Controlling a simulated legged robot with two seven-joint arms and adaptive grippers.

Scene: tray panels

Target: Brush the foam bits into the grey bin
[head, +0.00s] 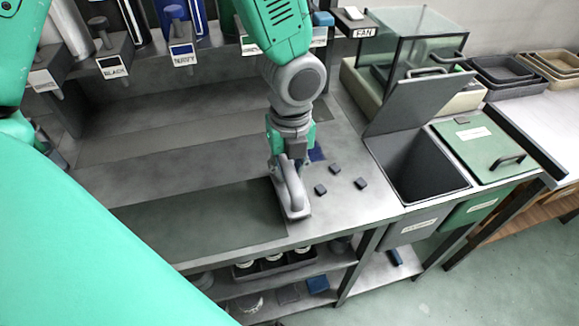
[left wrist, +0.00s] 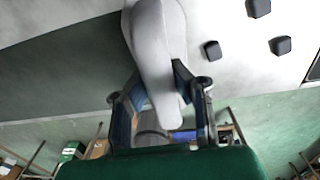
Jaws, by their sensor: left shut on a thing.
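My left gripper (head: 285,158) is shut on the handle of a light grey brush (head: 294,203). The brush is low over the bench near its front edge; I cannot tell whether it touches the surface. In the left wrist view the two fingers (left wrist: 160,98) of my left gripper clasp the pale brush (left wrist: 155,40). Three dark foam bits (head: 334,168) lie apart on the bench just right of the brush; they also show in the left wrist view (left wrist: 212,50). The grey bin (head: 410,231) is to their right, its mouth open and its lid (head: 418,102) raised. My right gripper is not in view.
A green bin (head: 480,150) with its lid shut stands right of the grey bin. A clear-walled box (head: 405,45) stands behind. Labelled holders (head: 115,68) line the back left. A lower shelf (head: 330,285) holds jars. A dark panel (head: 205,220) lies left of the brush.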

